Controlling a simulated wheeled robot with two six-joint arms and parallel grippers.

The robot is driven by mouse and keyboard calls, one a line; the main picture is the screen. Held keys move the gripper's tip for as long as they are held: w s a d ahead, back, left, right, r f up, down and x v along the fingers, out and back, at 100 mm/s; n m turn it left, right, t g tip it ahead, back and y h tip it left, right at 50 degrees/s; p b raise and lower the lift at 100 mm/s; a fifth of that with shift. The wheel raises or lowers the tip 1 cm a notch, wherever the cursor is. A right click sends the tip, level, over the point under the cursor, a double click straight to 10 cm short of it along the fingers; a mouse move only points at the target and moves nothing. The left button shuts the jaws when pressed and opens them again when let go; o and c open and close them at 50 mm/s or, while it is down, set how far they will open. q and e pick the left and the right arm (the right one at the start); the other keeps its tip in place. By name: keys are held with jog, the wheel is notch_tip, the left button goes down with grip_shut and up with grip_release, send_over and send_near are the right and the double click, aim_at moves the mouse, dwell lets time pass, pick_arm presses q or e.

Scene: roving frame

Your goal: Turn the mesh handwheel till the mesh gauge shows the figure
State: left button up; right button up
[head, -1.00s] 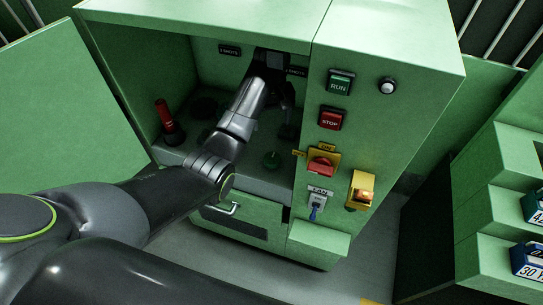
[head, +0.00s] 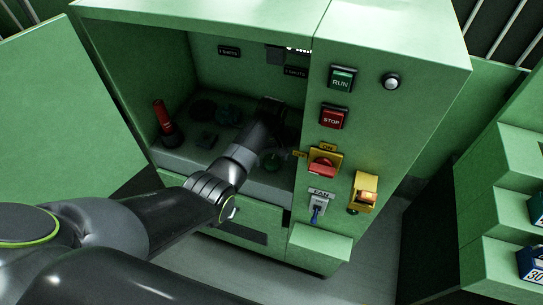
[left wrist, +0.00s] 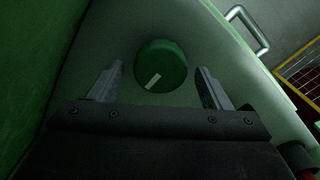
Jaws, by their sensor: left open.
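A round green knob (left wrist: 163,63) with a white pointer bar stands on the machine's inner shelf. It also shows low in the open bay in the head view (head: 271,161). I cannot read a label naming it as the mesh handwheel. My left gripper (left wrist: 160,67) is open above the knob, one finger to each side, apart from it. In the head view my left wrist hides part of the shelf. A dark panel with white marks (head: 297,48), cut off by the cabinet's top edge, may be a gauge; its figure is unreadable. My right gripper is not in view.
A red-handled lever (head: 161,116) and dark round knobs (head: 229,114) stand left in the bay. The right panel holds a RUN button (head: 341,79), a STOP button (head: 333,117) and a red switch (head: 322,166). An open green door stands at left.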

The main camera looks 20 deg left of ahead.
pick_arm(q)
jog(key=c, duration=1)
